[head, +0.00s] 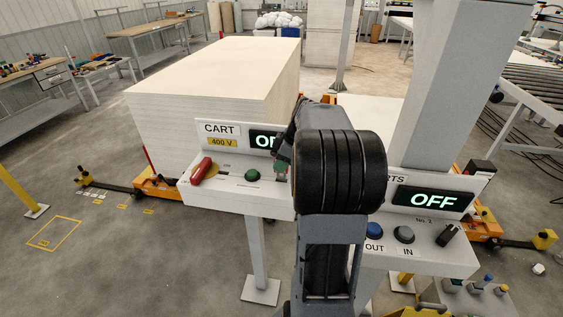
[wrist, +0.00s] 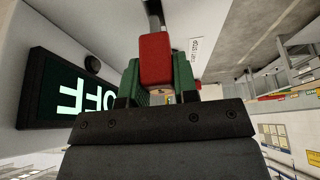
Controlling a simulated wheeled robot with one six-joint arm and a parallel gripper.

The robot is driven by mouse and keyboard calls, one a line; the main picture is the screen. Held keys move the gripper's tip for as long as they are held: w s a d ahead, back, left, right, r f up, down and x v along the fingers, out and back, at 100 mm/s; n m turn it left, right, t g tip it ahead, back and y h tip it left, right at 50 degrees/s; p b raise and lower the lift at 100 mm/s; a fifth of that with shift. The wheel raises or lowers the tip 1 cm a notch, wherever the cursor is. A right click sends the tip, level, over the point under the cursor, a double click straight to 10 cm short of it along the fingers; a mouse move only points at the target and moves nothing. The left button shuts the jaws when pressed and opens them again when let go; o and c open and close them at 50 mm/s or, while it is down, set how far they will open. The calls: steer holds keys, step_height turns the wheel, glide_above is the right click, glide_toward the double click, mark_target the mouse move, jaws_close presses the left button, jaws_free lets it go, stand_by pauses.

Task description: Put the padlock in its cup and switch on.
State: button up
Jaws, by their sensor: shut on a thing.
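My gripper (head: 281,165) is at the right part of the CART panel (head: 225,198), partly hidden behind my own arm. In the wrist view my gripper (wrist: 157,82) has its green fingers shut on a red block, which looks like the padlock (wrist: 156,58). A grey metal part runs from its far end toward the panel; I cannot tell whether it is still hooked there. The CART display (head: 262,140) is partly covered; in the wrist view the display (wrist: 75,98) reads OFF, upside down. The panel has a red handle (head: 201,170) and a green button (head: 252,175).
A second panel at right has an OFF display (head: 432,201), a blue button (head: 374,231), a grey button (head: 404,234) and a black switch (head: 447,235). A low stand with small fittings (head: 478,282) is at lower right. A large pale stack (head: 205,85) stands behind.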

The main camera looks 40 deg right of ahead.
steer(key=shift+f+b, duration=1.55)
steer(key=shift+f, duration=0.25)
steer(key=o, duration=1.1)
steer(key=shift+c, duration=0.2)
steer(key=v, duration=1.4)
